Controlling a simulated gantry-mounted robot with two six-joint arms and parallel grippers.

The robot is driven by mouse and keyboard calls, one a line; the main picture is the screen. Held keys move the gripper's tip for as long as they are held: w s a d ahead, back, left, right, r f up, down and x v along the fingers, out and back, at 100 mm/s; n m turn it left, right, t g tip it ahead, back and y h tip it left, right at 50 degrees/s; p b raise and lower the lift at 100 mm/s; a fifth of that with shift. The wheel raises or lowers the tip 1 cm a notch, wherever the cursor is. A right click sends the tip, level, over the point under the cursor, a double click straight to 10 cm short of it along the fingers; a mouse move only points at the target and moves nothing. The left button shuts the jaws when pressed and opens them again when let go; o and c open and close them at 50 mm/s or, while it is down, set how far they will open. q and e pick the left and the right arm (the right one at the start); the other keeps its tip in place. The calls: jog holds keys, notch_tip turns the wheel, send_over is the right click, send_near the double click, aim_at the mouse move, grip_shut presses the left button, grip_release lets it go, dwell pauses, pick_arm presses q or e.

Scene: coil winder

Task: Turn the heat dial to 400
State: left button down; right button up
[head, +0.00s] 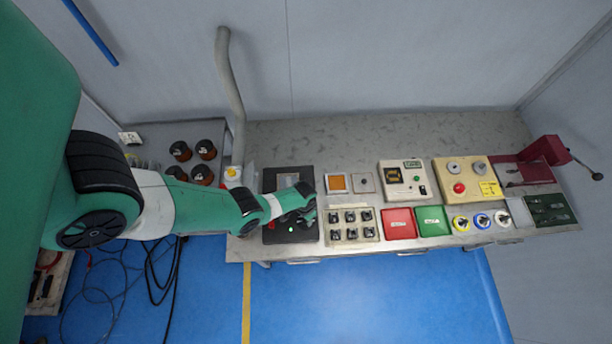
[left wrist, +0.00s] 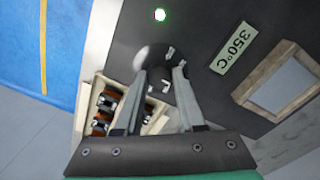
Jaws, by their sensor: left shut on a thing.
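The heat dial (left wrist: 151,57) is a dark, shiny round knob on a black panel (left wrist: 205,25), seen in the left wrist view. Small white marks lie beside it. A label (left wrist: 233,48) on the panel reads 350°C. My left gripper (left wrist: 160,72) reaches over the panel with its two fingers at the dial, shut on it. In the head view my left gripper (head: 306,214) covers the dial on the black panel (head: 270,236). The dial's pointer and exact setting cannot be read. My right gripper is not in view.
A green light (left wrist: 160,15) glows on the panel. To the right on the bench (head: 375,135) stand a switch block (head: 352,238), a red box (head: 399,224), a green box (head: 433,222) and other controls. A grey post (head: 232,80) rises behind my arm.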

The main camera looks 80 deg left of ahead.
pick_arm(q)
jog(key=m, duration=0.4)
jog(key=shift+m, duration=2.2)
jog(key=c, duration=0.5)
grip_release()
